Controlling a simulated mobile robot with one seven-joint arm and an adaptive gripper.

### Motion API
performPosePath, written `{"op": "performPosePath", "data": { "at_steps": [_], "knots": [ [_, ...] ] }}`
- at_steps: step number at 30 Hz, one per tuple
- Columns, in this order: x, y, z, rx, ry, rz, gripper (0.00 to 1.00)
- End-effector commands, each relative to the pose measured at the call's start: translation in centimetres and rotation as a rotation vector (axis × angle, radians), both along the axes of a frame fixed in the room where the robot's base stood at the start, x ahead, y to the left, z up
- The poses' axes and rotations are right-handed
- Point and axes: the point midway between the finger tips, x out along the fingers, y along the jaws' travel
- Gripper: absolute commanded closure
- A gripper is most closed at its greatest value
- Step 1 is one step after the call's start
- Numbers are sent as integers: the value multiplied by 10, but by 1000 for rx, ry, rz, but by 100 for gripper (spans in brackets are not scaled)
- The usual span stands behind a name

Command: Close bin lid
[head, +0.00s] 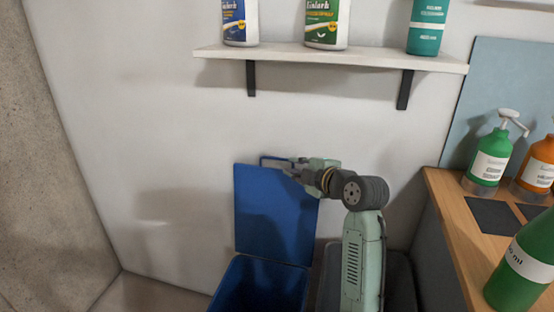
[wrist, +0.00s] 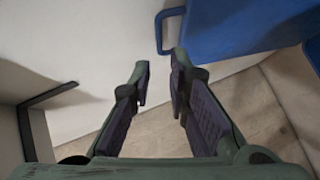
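A blue bin (head: 260,287) stands on the floor against the wall. Its blue lid (head: 272,215) is raised upright, leaning toward the wall, and the bin mouth is open. A loop handle (head: 273,159) is on the lid's top edge. My gripper (head: 289,168) is at the lid's top edge by the handle in the head view. In the wrist view, my gripper (wrist: 160,80) has its two fingers apart with nothing between them. The lid (wrist: 235,25) and its handle (wrist: 168,30) are just beyond the fingertips there. Whether a finger touches the lid cannot be told.
A dark grey bin (head: 400,283) stands right of the blue one, partly behind my arm. A white wall shelf (head: 330,56) with bottles hangs above. A wooden counter (head: 447,215) with pump bottles is at right. Floor and wall at left are clear.

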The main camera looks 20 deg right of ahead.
Motion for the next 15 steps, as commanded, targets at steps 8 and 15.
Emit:
{"op": "performPosePath", "data": {
  "at_steps": [8, 15],
  "knots": [
    [25, 3, -5, -15, 2, 10, 84],
    [69, 12, -16, -14, 1, 8, 84]
  ]
}}
